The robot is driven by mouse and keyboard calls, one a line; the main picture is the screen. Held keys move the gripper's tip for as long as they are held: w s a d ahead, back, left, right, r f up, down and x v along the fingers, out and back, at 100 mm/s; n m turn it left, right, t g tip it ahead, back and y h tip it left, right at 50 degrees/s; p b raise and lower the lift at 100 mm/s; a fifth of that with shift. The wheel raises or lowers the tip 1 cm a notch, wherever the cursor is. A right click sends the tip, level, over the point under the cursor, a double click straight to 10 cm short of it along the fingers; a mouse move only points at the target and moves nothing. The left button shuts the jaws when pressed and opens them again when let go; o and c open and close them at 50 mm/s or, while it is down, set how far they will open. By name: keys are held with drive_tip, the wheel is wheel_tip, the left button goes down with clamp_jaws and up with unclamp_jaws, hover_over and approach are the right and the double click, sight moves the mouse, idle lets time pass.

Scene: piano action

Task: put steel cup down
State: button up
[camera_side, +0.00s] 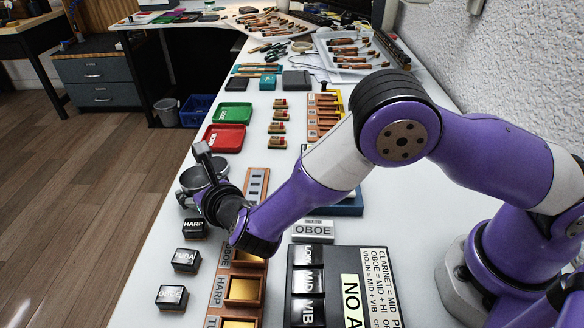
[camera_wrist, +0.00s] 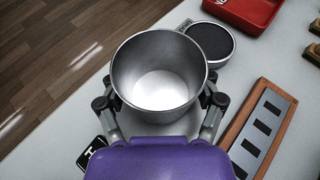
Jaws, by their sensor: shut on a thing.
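The steel cup (camera_wrist: 160,75) is grey, open at the top and empty inside in the wrist view. My gripper (camera_wrist: 160,100) has its two fingers on either side of the cup wall, shut on it. The cup looks upright. A round black pad in a grey frame (camera_wrist: 209,42) lies just beyond the cup, to the upper right; the cup hides part of it. In the side view my gripper (camera_side: 205,188) is at the left part of the white table, and the arm and fingers hide much of the cup. I cannot tell whether the cup's base touches anything.
A red tray (camera_side: 223,139) and a green tray (camera_side: 232,113) lie beyond the gripper. Black labelled blocks (camera_side: 186,260) stand near the table's left edge. A wooden strip with dark slots (camera_wrist: 263,125) lies right of the cup. Bare table shows left of the cup.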

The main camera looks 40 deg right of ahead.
drive_tip(key=shift+f, duration=0.15)
drive_tip(key=o, duration=1.2)
drive_tip(key=shift+o, duration=0.2)
